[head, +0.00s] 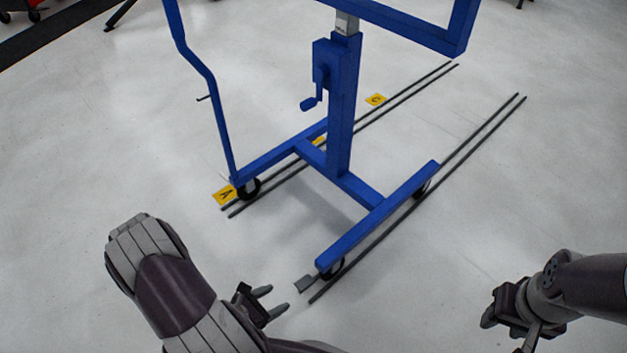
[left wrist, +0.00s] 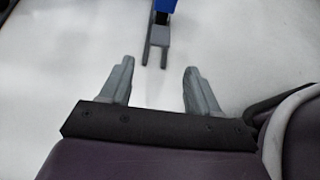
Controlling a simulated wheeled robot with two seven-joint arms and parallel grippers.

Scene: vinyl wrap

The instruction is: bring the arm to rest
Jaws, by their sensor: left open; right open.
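My left gripper (head: 263,297) is low in the middle of the head view, in front of the blue stand. Its two grey fingers are apart with nothing between them, which also shows in the left wrist view (left wrist: 157,90). My left arm comes in from the bottom left. My right gripper (head: 488,319) is at the lower right of the head view, at the end of my right arm. It is open, and I see no object in it. Both grippers are apart from the stand.
A blue wheeled stand (head: 345,120) with a hand crank (head: 309,103) stands on dark floor rails (head: 480,130). Yellow floor markers (head: 225,195) lie near it, one lettered A. The pale floor between the stand and my right gripper is clear.

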